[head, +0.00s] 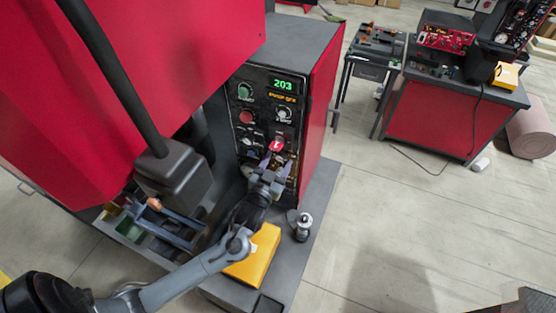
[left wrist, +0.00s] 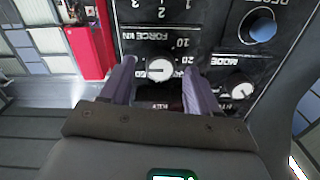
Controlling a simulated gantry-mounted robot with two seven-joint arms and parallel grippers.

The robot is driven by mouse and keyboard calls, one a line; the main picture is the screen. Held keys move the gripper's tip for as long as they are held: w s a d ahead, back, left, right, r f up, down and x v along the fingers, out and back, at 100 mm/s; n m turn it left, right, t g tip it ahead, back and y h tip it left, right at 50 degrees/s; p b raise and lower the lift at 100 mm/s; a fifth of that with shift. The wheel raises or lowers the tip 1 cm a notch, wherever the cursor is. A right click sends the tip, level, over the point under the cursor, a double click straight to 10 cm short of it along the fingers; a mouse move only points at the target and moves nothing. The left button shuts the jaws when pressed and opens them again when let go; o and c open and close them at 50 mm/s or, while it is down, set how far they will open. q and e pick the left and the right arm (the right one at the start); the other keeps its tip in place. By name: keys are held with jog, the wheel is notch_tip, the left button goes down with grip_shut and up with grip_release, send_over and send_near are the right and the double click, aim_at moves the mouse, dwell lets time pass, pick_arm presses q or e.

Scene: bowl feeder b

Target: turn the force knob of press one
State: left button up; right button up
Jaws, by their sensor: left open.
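The press (head: 312,110) is red and grey, with a dark control panel (head: 262,97) on its front. In the left wrist view the panel appears upside down. My left gripper (head: 268,168) is at the lower part of the panel. In the left wrist view my left gripper (left wrist: 159,72) is open, with one finger on each side of the force knob. Contact with the knob cannot be made out. In the head view the gripper hides the knob. My right gripper is not in view.
A mode knob (left wrist: 241,91) and a blue knob (left wrist: 259,26) sit nearby on the panel. A yellow box (head: 256,256) and a metal cylinder (head: 303,227) are below. A black pendant box (head: 173,172) hangs left.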

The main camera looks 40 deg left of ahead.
pick_arm(q)
jog(key=shift+w+a, duration=0.1)
jog(key=shift+w, duration=0.2)
jog(key=c, duration=1)
jog(key=shift+c, duration=0.2)
